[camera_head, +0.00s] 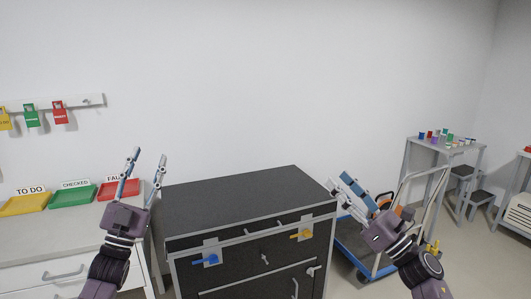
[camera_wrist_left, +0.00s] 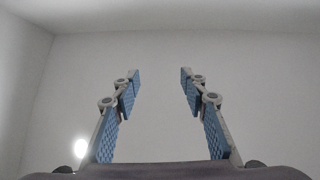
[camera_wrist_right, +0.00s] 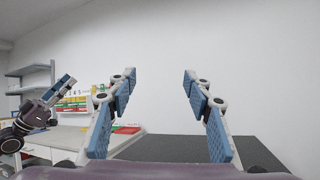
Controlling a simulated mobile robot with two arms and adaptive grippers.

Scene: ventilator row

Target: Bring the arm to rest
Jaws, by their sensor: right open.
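My left gripper (camera_head: 146,170) is raised in front of the counter and the left side of the black cabinet. Its fingers are apart with nothing between them, and the left wrist view (camera_wrist_left: 160,85) shows only bare wall and ceiling beyond. My right gripper (camera_head: 340,190) is raised at the right side of the black cabinet, tilted up to the left. Its fingers are apart and empty in the right wrist view (camera_wrist_right: 160,85). My left gripper (camera_wrist_right: 68,88) also shows at the left of that view.
The black cabinet (camera_head: 240,198) has a blue handle (camera_head: 206,260) and a yellow handle (camera_head: 302,235). Yellow (camera_head: 24,206), green (camera_head: 72,196) and red (camera_head: 118,190) trays stand on the left counter (camera_head: 50,240). A blue cart (camera_head: 350,245) stands right, near a small table (camera_head: 455,148).

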